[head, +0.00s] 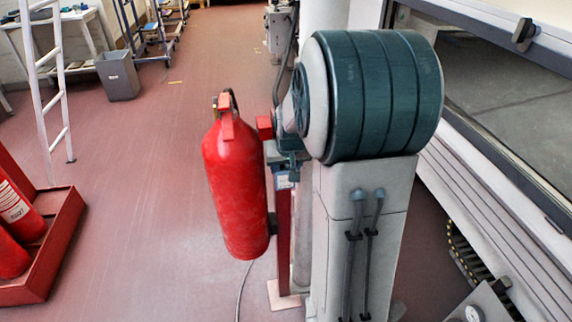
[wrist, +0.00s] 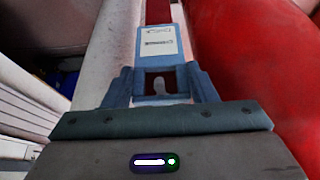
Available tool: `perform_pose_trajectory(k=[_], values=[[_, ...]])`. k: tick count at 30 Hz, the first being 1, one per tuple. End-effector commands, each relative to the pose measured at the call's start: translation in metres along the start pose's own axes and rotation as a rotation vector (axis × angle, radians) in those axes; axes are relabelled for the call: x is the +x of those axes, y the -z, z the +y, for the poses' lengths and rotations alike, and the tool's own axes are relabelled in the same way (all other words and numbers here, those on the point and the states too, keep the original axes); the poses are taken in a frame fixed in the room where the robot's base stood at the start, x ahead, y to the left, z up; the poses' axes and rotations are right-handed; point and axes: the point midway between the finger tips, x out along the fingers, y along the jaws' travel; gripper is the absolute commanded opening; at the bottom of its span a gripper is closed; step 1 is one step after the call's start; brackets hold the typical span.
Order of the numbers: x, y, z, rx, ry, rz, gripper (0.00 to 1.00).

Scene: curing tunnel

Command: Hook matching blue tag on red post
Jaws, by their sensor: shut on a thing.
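My gripper (head: 288,164) is shut on a blue tag (head: 284,181) beside the upper part of the red post (head: 283,235). In the wrist view, the blue tag (wrist: 158,46) has a white printed label and sits between the gripper's fingers (wrist: 159,88). A dark red opening with a small pale nub shows between the fingers. A strip of the red post (wrist: 158,11) shows beyond the tag. The post stands upright, with a red block (head: 264,127) at its top left. I cannot tell whether the tag hangs on any hook.
A red fire extinguisher (head: 236,185) is close left of the post; its red side (wrist: 255,75) fills the wrist view's right. More extinguishers (head: 18,215) stand in a red tray (head: 60,245) at left. A white ladder (head: 48,90) and grey bin (head: 118,75) are behind. Floor between is clear.

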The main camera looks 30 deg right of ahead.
Motion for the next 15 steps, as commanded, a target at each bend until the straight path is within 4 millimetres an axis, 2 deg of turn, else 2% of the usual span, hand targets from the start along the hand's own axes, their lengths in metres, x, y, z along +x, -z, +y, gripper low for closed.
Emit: perform_pose_trajectory(k=[4, 5, 7, 15], values=[[-0.0002, 0.0001, 0.0, 0.0, 0.0, 0.0, 0.25], [-0.0002, 0.0001, 0.0, 0.0, 0.0, 0.0, 0.58], [-0.0002, 0.0002, 0.0, 0.0, 0.0, 0.0, 0.77], [-0.0005, 0.0002, 0.0, 0.0, 0.0, 0.0, 0.78]])
